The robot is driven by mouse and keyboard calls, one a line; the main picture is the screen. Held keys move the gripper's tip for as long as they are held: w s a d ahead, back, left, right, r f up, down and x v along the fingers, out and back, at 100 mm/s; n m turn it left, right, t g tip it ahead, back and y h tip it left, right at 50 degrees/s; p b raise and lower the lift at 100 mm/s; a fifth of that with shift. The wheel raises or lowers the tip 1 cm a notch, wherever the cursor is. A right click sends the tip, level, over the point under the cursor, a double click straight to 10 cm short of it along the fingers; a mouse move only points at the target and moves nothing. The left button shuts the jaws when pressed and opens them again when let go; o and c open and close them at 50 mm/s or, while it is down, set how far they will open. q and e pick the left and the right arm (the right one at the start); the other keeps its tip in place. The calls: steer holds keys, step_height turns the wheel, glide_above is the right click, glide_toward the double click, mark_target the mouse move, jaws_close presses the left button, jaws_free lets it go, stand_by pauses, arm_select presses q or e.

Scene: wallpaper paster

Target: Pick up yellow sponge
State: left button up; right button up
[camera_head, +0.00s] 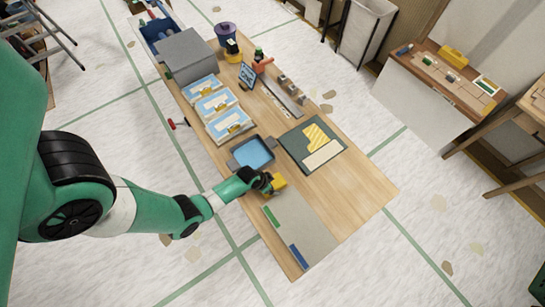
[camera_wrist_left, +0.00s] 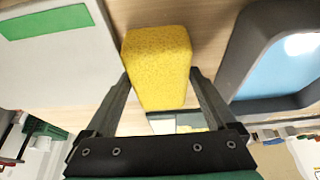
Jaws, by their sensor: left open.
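The yellow sponge (camera_head: 279,184) lies on the wooden table, between the blue tray and the grey board. My left gripper (camera_head: 268,184) is right at it, and its fingers partly cover it in the head view. In the left wrist view the yellow block (camera_wrist_left: 157,62) sits between the two open fingers of my left gripper (camera_wrist_left: 160,85), one finger on each side. I cannot tell whether either finger touches it. My right gripper is not in view.
The blue tray (camera_head: 236,163) with a dark rim is close to the gripper. The grey board (camera_head: 316,240) with green and blue strips lies at the near end. A dark green mat (camera_head: 289,150) with yellow and cream pieces lies beyond. A grey box (camera_head: 189,58) stands farther back.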

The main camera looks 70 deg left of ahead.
arm_select(q)
steer(key=c, duration=1)
steer(key=shift+r+p, duration=0.3)
steer(key=shift+r, duration=0.3)
steer(key=p+v, duration=0.2)
steer(key=v, duration=0.1)
steer(key=d+p+v, duration=0.1)
steer(key=v, duration=0.2)
steer(key=p+v, duration=0.2)
steer(key=v, duration=0.1)
steer(key=shift+d+p, duration=0.3)
steer(key=shift+d, duration=0.05)
steer(key=s+d+r+p, duration=0.1)
steer(key=s+d+r, duration=0.2)
steer(key=s+d, duration=0.3)
steer(key=shift+s+r, duration=0.3)
steer(key=shift+s, duration=0.45)
